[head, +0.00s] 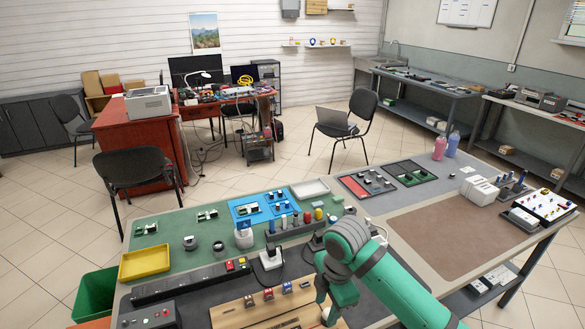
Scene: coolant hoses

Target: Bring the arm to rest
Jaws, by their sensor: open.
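My green arm (385,285) reaches in from the bottom right over the workbench (205,268). Its wrist bends down over the bench's front part. My gripper (330,314) is at the bottom edge of the head view, beside the right end of a wooden board (235,315). The fingertips are small and partly cut off by the frame. I see nothing clearly held in them. The arm hides part of the bench behind it.
A yellow tray (145,262), a blue mat (263,206) with small parts and a row of coloured-top items (300,225) crowd the bench. A brown mat (450,240) to the right is mostly clear. A green bin (95,295) stands at the left.

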